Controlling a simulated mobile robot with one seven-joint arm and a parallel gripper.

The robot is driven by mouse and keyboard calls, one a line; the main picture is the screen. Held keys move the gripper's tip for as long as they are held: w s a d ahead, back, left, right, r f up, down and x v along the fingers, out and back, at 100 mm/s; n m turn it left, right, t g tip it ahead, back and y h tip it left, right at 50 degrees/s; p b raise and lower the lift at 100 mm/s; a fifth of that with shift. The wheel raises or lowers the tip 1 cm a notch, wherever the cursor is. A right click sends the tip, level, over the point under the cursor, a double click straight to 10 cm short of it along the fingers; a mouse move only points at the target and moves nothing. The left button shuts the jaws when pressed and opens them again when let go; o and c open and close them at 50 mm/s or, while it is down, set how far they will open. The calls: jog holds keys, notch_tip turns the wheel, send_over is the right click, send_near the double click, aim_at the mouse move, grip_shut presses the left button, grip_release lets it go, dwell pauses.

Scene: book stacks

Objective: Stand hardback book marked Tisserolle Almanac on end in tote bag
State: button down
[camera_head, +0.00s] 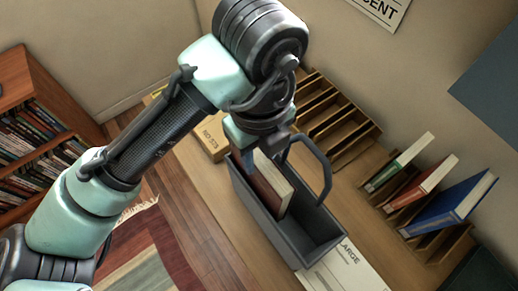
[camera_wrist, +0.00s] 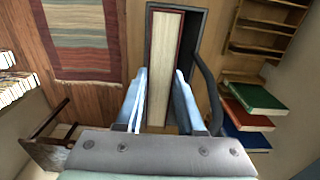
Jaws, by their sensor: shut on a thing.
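A dark red hardback book (camera_head: 272,190) with cream pages is in the far end of the grey tote bag (camera_head: 297,262). It stands roughly upright, its upper part above the rim; its lower edge is hidden by the bag's walls. No title is readable. My gripper (camera_head: 259,147) is above the bag, shut on the book near its top. In the wrist view, the gripper's fingers (camera_wrist: 160,100) lie on both sides of the book (camera_wrist: 167,60), with the bag (camera_wrist: 197,22) around it. Whether the book touches the bag's floor cannot be seen.
The bag's handle (camera_head: 326,175) arches up beside the book. Green (camera_head: 385,173), red (camera_head: 408,194) and blue (camera_head: 435,218) books lean in holders to the right. A wooden sorter (camera_head: 345,128) and a cardboard box (camera_head: 208,140) stand behind. The bag's near end looks empty.

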jog(key=shift+f+b, duration=0.35)
jog(key=shift+f, duration=0.15)
jog(key=shift+f, duration=0.1)
jog(key=shift+f+b, duration=1.25)
jog(key=shift+f, duration=0.15)
jog(key=shift+f, duration=0.1)
notch_tip(320, 180, down, 3)
jog(key=b, duration=0.2)
jog(key=shift+b, duration=0.3)
dwell(0.5)
jog(key=shift+c, duration=2.2)
grip_release()
